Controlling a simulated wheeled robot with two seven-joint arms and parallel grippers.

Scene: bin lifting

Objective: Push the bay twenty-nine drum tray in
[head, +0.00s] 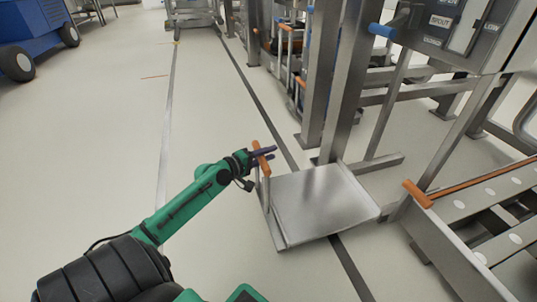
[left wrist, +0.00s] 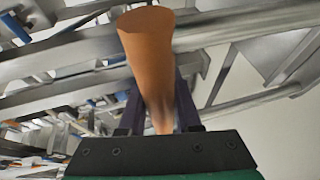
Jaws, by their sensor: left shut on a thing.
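The drum tray (head: 322,200) is a flat metal plate low over the floor, standing out from the steel frame on the right. An upright post at its left side carries an orange handle (head: 261,157). My left gripper (head: 264,154) is shut on that orange handle, with its dark fingers on either side. In the left wrist view the orange handle (left wrist: 150,50) runs between the two dark fingers (left wrist: 158,110). My right gripper is not in view. I cannot read a bay number on the tray.
A steel rack (head: 340,80) with uprights stands behind the tray. A metal frame with an orange-edged rail (head: 480,183) is at the right. A blue cart (head: 35,40) stands far left. The floor (head: 110,130) left of the tray is clear.

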